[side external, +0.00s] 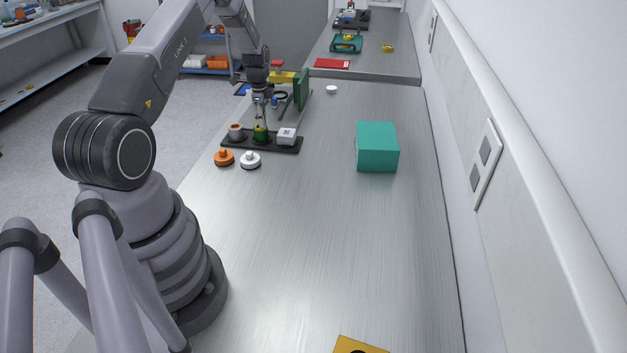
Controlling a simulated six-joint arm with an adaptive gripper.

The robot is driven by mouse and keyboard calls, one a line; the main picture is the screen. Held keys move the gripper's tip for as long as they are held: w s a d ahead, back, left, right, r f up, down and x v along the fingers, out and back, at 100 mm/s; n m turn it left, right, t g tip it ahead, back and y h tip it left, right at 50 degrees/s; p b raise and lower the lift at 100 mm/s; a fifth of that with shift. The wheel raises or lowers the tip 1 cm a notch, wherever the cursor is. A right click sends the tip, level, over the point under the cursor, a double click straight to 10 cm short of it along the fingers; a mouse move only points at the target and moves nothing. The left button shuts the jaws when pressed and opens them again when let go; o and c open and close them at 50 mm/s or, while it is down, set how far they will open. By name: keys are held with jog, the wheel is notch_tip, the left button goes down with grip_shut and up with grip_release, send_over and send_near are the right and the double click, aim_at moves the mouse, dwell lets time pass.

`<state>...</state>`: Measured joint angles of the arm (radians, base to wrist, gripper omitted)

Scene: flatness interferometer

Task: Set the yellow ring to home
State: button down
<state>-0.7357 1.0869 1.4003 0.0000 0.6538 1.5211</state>
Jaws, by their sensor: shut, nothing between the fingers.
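The interferometer has a dark base (262,146) on the metal bench. A small green part with a yellowish edge (260,132) stands on the base, between a grey cylinder with a pinkish top (236,132) and a white block (286,136). It may carry the yellow ring, but it is too small to tell, and its setting cannot be read. My gripper (260,117) points down just above this green part. Its fingers are shut and empty. Whether the fingertips touch the part cannot be told.
Orange (224,158) and white (250,160) knobbed pieces lie in front of the base. A green upright panel (301,90) stands behind it. A teal box (376,147) sits to the right. The bench (300,240) is clear in the middle; a wall bounds it on the right.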

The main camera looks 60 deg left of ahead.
jog(key=shift+f, duration=1.2)
jog(key=shift+s+d, duration=0.1)
notch_tip(320, 180, up, 15)
jog(key=shift+w+a+r, duration=0.2)
jog(key=shift+w+a, duration=0.1)
